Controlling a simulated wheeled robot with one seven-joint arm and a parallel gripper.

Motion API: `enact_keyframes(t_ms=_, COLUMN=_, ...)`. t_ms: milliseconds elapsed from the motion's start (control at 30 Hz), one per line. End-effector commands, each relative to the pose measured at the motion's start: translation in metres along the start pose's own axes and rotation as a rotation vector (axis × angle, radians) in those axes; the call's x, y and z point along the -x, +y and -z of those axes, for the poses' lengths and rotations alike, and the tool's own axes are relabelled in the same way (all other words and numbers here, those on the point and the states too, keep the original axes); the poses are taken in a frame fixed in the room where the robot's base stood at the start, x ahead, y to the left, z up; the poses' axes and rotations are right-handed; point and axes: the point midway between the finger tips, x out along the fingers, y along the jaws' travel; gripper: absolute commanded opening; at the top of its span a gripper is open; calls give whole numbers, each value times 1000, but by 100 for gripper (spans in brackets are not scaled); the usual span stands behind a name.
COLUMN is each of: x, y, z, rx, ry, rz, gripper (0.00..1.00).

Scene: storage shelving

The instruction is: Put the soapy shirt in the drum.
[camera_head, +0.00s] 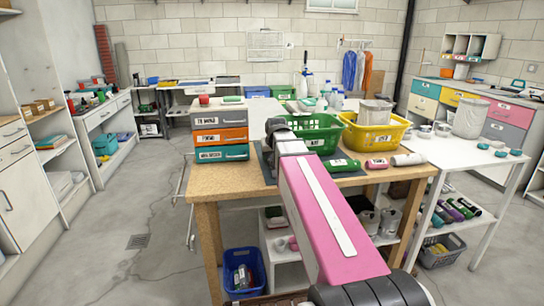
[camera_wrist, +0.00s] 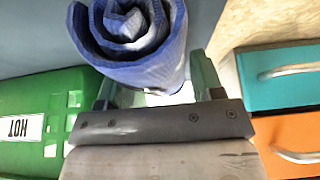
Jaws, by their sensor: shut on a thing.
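My gripper (camera_wrist: 152,75) is shut on a blue rolled cloth (camera_wrist: 130,30), which sits between its two fingers in the wrist view. No label shows on the roll, so I cannot tell whether it is the soapy shirt. In the head view my gripper (camera_head: 276,126) is over the wooden workbench, between the drawer unit and the green basket; the arm hides much of it. A pale grey tub (camera_head: 470,117) stands on the white table at right; I cannot tell whether it is the drum.
The drawer unit (camera_head: 220,136) stands left of my gripper. The green basket (camera_head: 316,136) and yellow basket (camera_head: 375,136) stand to its right. Green, pink and grey labelled rolls (camera_head: 342,166) lie along the bench's front. Floor left of the bench is free.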

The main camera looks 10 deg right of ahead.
Motion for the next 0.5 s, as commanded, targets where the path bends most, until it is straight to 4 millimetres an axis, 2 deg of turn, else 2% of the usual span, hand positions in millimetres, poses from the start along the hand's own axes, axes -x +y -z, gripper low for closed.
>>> enact_keyframes(t_ms=367, x=-3, y=0, z=-2, rx=0, ry=1, rz=0, gripper=29)
enact_keyframes(t_ms=400, x=-2, y=0, z=-1, rx=0, ry=1, rz=0, gripper=74)
enact_keyframes(t_ms=433, x=-2, y=0, z=-1, rx=0, ry=1, rz=0, gripper=83)
enact_keyframes(t_ms=500, x=-2, y=0, z=-1, rx=0, ry=1, rz=0, gripper=86)
